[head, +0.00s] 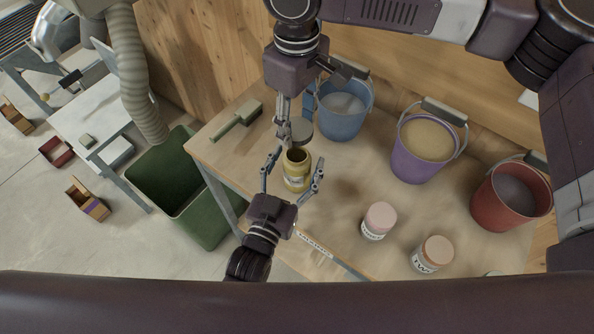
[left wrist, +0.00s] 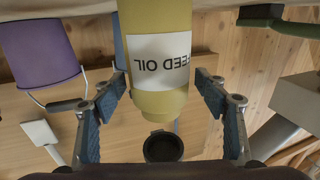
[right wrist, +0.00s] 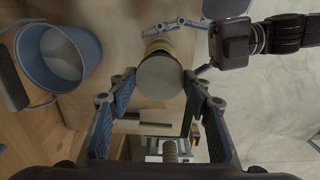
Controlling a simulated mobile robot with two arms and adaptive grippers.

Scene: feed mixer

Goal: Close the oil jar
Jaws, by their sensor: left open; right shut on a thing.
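The yellow oil jar (head: 296,180) stands upright on the table with its dark mouth uncovered. Its "FEED OIL" label shows upside down in the left wrist view (left wrist: 158,62). My left gripper (head: 292,183) is open, with one finger on each side of the jar and gaps between. My right gripper (head: 294,124) is shut on the round grey lid (head: 302,131), held above and behind the jar mouth. The lid's dark underside shows in the left wrist view (left wrist: 163,147). In the right wrist view the lid (right wrist: 160,78) hides part of the jar.
Blue (head: 342,112), purple (head: 418,158) and red (head: 507,200) buckets stand along the wall. Two jars with pinkish lids (head: 378,221) (head: 432,254) stand at the front right. A green brush (head: 236,122) lies at the back left; a green bin (head: 190,205) stands beside the table.

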